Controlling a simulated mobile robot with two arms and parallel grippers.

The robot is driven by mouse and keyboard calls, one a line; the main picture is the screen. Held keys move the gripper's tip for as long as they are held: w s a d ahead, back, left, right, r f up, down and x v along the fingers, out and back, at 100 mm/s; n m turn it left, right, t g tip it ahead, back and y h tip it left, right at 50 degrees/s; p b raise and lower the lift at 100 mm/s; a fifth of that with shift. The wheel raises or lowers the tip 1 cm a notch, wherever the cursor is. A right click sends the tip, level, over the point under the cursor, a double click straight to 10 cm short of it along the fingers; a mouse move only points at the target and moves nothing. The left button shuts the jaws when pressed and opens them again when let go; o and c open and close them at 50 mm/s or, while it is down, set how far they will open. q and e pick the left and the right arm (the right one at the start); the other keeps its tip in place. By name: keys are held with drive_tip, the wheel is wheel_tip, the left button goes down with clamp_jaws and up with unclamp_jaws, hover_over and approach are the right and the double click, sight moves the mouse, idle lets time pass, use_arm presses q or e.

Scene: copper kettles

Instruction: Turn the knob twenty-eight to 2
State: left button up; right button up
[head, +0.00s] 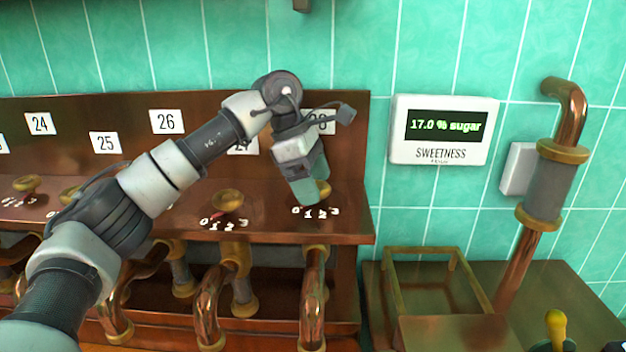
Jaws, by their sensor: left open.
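The label 28 (322,117) is on the copper panel at the right end of the row, partly hidden by my left arm. Below it, the brass knob twenty-eight (325,189) sits on the ledge, mostly covered by my left gripper. The scale 0 1 2 3 (316,211) shows in front of the knob. My left gripper (311,191) is open and points down at the knob, its fingers overlapping it in the picture. I cannot tell whether they touch it or where the knob points. My right gripper is not in view.
A neighbouring brass knob (228,200) stands left on the same ledge, with more knobs farther left. Copper pipes (312,285) hang below. A sweetness display (444,130) on the tiled wall reads 17.0 % sugar. A brass frame (420,252) and upright pipe (520,258) stand right.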

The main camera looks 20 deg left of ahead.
use_arm(q)
drive_tip(key=c, duration=0.9)
drive_tip(key=n+t, duration=0.1)
drive_tip(key=n, duration=0.2)
drive_tip(key=n+t+b, duration=0.1)
drive_tip(key=n, duration=0.1)
drive_tip(key=shift+s+n+y, duration=0.1)
drive_tip(key=shift+n+y, duration=0.3)
drive_tip(key=n+t+y+b, duration=0.1)
drive_tip(key=n, duration=0.2)
drive_tip(key=n+b, duration=0.1)
drive_tip(key=n, duration=0.2)
drive_tip(key=shift+s+d+t+y, duration=0.1)
drive_tip(key=shift+d+t+y, duration=0.05)
drive_tip(key=shift+t+y, duration=0.25)
drive_tip(key=o, duration=0.9)
